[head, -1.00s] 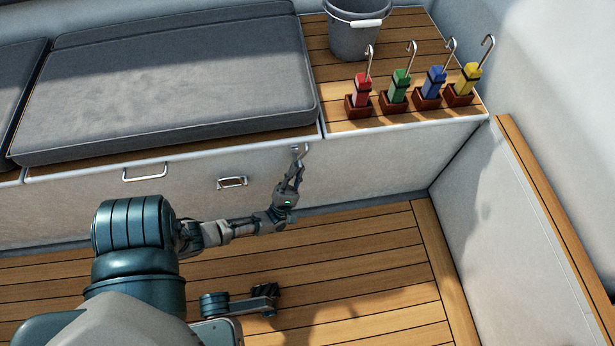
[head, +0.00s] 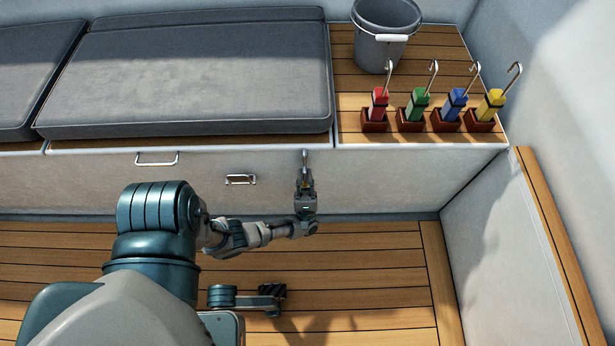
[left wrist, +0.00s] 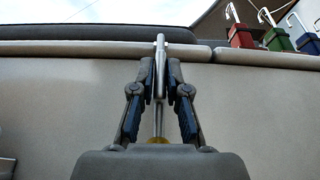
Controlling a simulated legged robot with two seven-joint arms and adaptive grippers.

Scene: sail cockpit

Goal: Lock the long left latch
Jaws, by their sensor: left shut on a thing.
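A long, slim metal latch (head: 304,156) stands upright at the top edge of the locker front, below the cushion's right corner. In the left wrist view the latch (left wrist: 160,50) rises past the bench lip, its tip at about the height of the cushion. My left gripper (head: 304,176) points up at the locker front and is shut on the latch. In the left wrist view its two fingers (left wrist: 161,78) close on the rod from both sides. The fingers hide part of the latch.
A side wall (head: 500,235) bounds the right.

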